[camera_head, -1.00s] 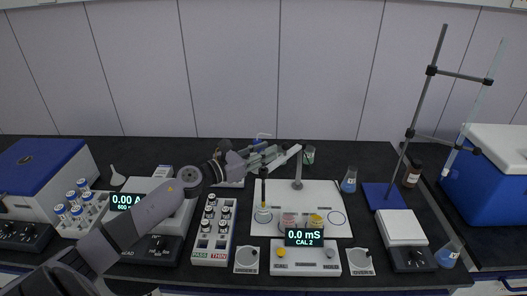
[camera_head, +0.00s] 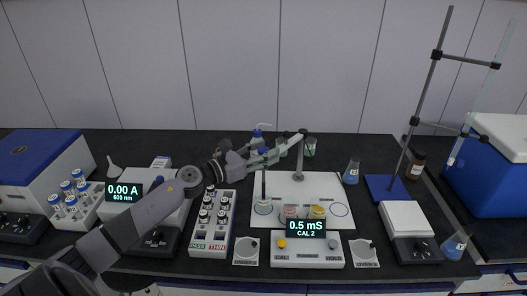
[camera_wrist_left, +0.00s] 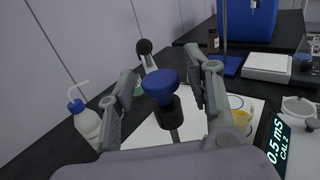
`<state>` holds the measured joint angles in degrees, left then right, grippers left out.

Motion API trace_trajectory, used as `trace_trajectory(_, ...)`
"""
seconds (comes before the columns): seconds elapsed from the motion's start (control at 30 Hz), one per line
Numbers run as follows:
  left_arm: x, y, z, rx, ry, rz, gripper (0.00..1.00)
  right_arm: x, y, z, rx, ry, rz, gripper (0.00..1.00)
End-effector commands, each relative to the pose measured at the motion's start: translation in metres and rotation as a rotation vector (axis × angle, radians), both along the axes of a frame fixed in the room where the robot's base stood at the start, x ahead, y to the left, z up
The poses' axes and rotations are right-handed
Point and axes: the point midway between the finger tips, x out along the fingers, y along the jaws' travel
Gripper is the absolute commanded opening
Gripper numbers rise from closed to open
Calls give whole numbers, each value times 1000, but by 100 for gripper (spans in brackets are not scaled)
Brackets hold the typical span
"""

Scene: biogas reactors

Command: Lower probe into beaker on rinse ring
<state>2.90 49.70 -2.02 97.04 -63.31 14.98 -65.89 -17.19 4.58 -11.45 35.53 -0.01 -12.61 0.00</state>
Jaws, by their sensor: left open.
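The probe (camera_head: 263,186) stands upright at the left of the white stand board (camera_head: 322,184), its lower end at a small clear beaker (camera_head: 263,207). In the wrist view the probe has a blue cap (camera_wrist_left: 160,85) over a black body (camera_wrist_left: 168,111). My left gripper (camera_head: 284,148) is above and behind the probe in the head view. In the wrist view its two fingers (camera_wrist_left: 170,88) are spread, with the blue cap between them and visible gaps at the sides. The probe tip's depth in the beaker is too small to tell. My right gripper is not in view.
The meter (camera_head: 305,250) reads 0.5 mS, CAL 2. Pink (camera_head: 290,211) and yellow (camera_head: 317,211) cups stand behind it. A wash bottle (camera_wrist_left: 84,118) is near my left finger. A vial rack (camera_head: 212,222) stands left, a flask (camera_head: 352,171) right. An empty ring (camera_head: 340,210) is at the board's right.

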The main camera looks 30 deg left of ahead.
Motion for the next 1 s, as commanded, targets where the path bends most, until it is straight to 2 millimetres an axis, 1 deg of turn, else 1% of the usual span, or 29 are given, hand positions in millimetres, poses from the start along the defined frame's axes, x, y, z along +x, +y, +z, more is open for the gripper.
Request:
trace_trajectory(0.27,0,0,1,-1,-2,1,48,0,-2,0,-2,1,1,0)
trace_trajectory(0.37,-3,2,1,-1,-2,1,48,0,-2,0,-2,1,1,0)
trace_trajectory(0.47,-11,4,0,-1,-1,1,48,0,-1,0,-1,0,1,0)
trace_trajectory(0.57,-23,9,0,-1,1,1,48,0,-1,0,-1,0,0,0)
trace_trajectory(1.0,-89,33,0,-3,1,2,48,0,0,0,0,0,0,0)
